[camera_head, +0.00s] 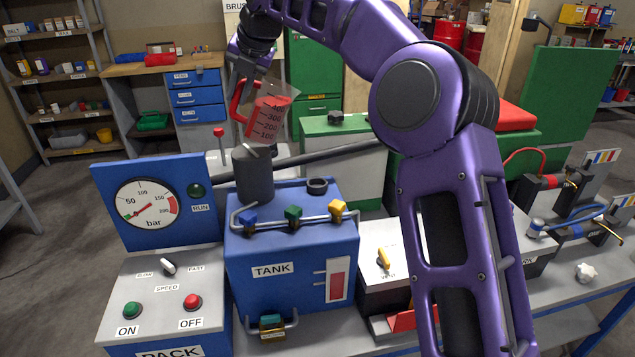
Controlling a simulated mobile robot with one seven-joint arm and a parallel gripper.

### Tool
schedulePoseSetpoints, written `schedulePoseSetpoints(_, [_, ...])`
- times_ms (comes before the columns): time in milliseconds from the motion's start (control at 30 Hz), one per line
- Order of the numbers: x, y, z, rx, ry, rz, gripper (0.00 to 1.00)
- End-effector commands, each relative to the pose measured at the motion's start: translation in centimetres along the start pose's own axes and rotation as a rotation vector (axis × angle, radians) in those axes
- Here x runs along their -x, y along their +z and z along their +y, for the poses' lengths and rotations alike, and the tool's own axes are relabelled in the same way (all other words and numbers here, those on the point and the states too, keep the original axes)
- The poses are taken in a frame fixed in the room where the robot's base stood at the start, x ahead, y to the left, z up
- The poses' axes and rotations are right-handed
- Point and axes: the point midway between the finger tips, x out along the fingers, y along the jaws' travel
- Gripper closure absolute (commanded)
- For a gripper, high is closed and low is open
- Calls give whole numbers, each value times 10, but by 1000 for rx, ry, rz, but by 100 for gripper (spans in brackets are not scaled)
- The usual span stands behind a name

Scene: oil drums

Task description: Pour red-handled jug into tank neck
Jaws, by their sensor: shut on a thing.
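The clear jug (271,118) has a red handle (238,108), a scale on its side and red contents. My gripper (241,88) is shut on the red handle. It holds the jug in the air, somewhat tilted, above the back of the blue tank (255,262). A short dark open ring (317,186), which looks like a neck, is on the tank top at right, below and right of the jug. A taller dark grey cylinder (254,177) stands at the tank's back left, just below the jug. I cannot tell whether they touch. My arm hides part of the right side.
Blue, green and yellow valve handles (293,214) line the tank's front top edge. A dark bar (320,154) runs behind the tank. A box with a yellow switch (383,258) stands right.

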Motion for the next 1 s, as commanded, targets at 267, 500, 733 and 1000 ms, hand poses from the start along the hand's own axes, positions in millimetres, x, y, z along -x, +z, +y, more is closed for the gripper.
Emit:
schedulePoseSetpoints(267, [4,2,-2,-13,30,2,100])
schedulePoseSetpoints(500, [7,4,-4,-25,52,6,100])
schedulePoseSetpoints(733, [9,6,-7,-37,74,10,100])
schedulePoseSetpoints(1000, [11,8,-10,-51,100,14,100])
